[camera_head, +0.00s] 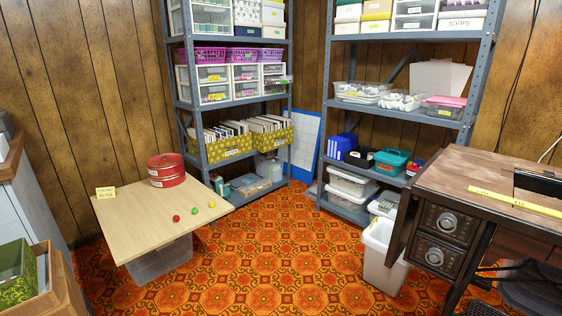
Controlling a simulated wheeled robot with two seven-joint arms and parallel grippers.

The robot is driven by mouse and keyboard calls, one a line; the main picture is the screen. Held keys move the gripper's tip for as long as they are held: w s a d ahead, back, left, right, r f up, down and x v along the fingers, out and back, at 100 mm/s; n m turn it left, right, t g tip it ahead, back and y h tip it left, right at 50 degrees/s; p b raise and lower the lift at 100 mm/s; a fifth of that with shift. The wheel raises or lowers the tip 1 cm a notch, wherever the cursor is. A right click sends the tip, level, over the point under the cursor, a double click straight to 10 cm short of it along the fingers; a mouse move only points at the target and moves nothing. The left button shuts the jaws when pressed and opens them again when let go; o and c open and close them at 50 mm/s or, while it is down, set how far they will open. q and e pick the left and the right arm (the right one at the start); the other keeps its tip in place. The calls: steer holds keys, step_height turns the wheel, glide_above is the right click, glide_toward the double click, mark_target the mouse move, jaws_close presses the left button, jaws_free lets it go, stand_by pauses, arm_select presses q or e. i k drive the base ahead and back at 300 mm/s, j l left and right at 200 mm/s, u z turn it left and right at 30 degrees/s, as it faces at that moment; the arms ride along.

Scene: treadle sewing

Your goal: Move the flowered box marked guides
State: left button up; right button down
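Two olive-green flowered boxes sit side by side on a shelf of the left metal rack, filled with upright paper packets. The left one (229,150) has a small pale label on its front. The right one (276,139) also has a label. Another green flowered box (16,283) lies at the lower left, partly inside a brown carton and cut off by the picture edge. The labels are too small to read, so I cannot tell which is marked guides. Neither of my grippers is in view.
A low wooden tabletop (150,221) holds a red round tin (166,171), a yellow note and small coloured balls. A white bin (382,257) stands beside the sewing table (480,180) at right. The patterned carpet (290,260) between them is clear.

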mark_target(272, 132)
steer(key=i+l, duration=0.15)
steer(key=i, duration=0.4)
steer(key=i+l, duration=0.15)
steer(key=i, duration=0.4)
steer(key=i+l+u, duration=0.1)
steer(key=i, duration=0.5)
steer(key=i+l, duration=0.2)
steer(key=i, duration=0.35)
